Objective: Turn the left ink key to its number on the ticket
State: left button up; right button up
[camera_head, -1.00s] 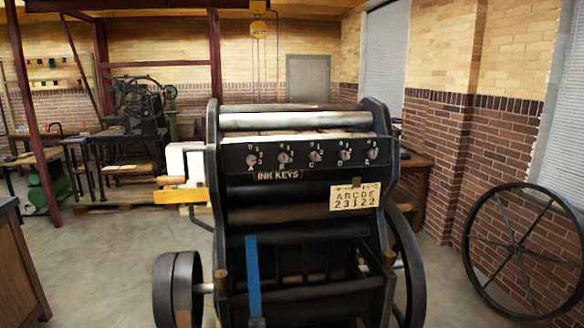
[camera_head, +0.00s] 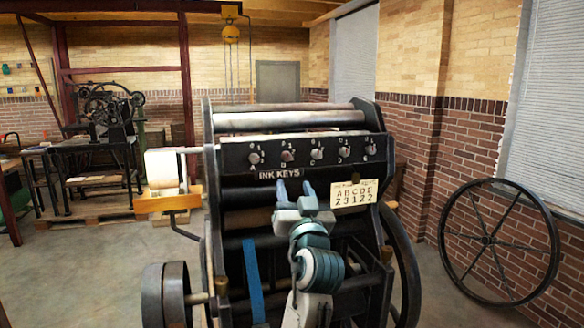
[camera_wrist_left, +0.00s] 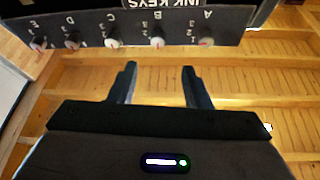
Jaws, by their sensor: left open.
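The left ink key, A (camera_head: 255,158), is the leftmost of a row of round knobs on the dark ink-key panel. It shows at the right end of the row in the left wrist view (camera_wrist_left: 206,42), with a small red mark; its exact setting is too small to read. The ticket (camera_head: 354,193) on the press front reads ABCDE over 23122, so 2 stands under A. My left gripper (camera_head: 294,188) is open and empty, in front of the press below the panel. In the left wrist view, its fingers (camera_wrist_left: 159,72) point toward the panel, apart from the keys.
Keys B (camera_head: 287,155), C (camera_head: 316,153), D (camera_head: 344,151) and E (camera_head: 370,149) stand close beside A. A blue strip (camera_head: 253,280) hangs on the press front. A yellow wooden bracket (camera_head: 168,201) juts out left of the press. A large spoked wheel (camera_head: 487,240) leans at the wall.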

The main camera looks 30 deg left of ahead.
aim_at(287, 158)
pick_arm(q)
jog(key=p+x, duration=0.4)
jog(key=x, duration=0.5)
jog(key=shift+w+a+r, duration=0.1)
jog(key=shift+w+r, duration=0.05)
jog(key=shift+w, duration=0.15)
jog(key=shift+w+a+r, duration=0.1)
jog(key=shift+w+a, duration=0.2)
jog(key=shift+w, duration=0.1)
jog(key=c, duration=0.9)
grip_shut()
